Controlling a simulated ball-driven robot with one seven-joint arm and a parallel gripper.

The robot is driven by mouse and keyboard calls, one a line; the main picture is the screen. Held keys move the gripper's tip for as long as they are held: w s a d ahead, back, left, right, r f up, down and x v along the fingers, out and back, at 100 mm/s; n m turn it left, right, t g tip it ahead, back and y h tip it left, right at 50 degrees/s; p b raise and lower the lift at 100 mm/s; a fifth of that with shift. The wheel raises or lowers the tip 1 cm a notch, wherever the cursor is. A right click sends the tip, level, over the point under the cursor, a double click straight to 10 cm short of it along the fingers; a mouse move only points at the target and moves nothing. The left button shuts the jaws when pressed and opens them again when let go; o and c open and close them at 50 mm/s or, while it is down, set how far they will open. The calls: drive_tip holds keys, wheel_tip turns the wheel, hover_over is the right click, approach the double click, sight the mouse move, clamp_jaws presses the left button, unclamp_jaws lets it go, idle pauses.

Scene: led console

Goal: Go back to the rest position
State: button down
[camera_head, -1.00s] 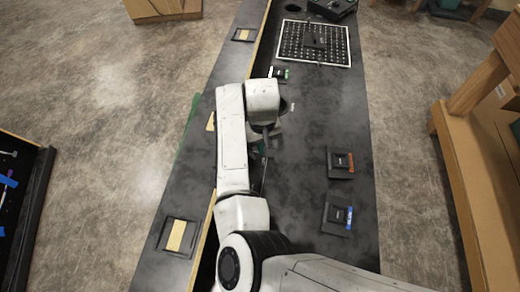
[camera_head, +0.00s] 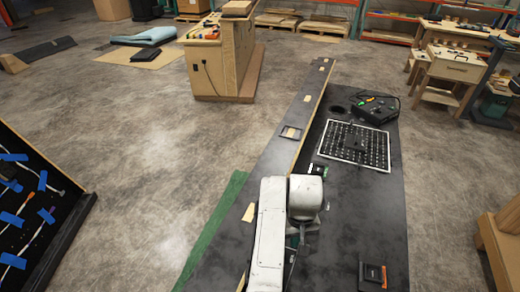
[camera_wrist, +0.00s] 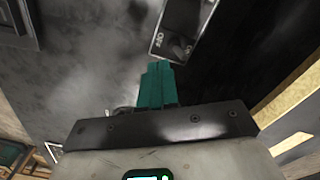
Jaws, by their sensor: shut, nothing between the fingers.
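My gripper (camera_wrist: 157,84) shows in the wrist view as two teal fingers pressed together, with nothing between them. A black module with pale lettering (camera_wrist: 183,28) lies beyond the fingertips, and I cannot tell a touch. In the head view my white arm reaches over the long dark console (camera_head: 350,225), and the wrist hides most of the gripper.
A white-framed dotted panel (camera_head: 355,145) and a black box with colored parts (camera_head: 376,108) stand at the console's far end. A module with an orange mark (camera_head: 373,275) lies near right. A wooden cabinet (camera_head: 222,60) stands beyond; open floor (camera_head: 150,150) lies left.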

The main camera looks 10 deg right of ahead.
drive_tip(key=s+d+h, duration=0.1)
drive_tip(key=s+d, duration=0.2)
drive_tip(key=d, duration=0.3)
drive_tip(key=s+d+r+t+h, duration=0.1)
drive_tip(key=s+d, duration=0.2)
drive_tip(key=d, duration=0.4)
drive_tip(key=s+d+m+h+b, duration=0.1)
drive_tip(key=s+d, duration=0.2)
drive_tip(key=d, duration=0.3)
drive_tip(key=shift+s+d+r+t, duration=0.2)
drive_tip(key=shift+s+d+t, duration=0.1)
drive_tip(key=shift+s, duration=0.1)
drive_tip(key=s+a+f+y, duration=0.1)
drive_tip(key=s+a, duration=0.2)
drive_tip(key=s, duration=0.3)
drive_tip(key=s+a+f+y, duration=0.1)
drive_tip(key=s+a, duration=0.3)
drive_tip(key=s, duration=0.3)
drive_tip(key=s+a+f+n+b, duration=0.1)
drive_tip(key=s+a, duration=0.2)
drive_tip(key=s, duration=0.4)
drive_tip(key=shift+a+f+y, duration=0.25)
drive_tip(key=shift+a+y, duration=0.15)
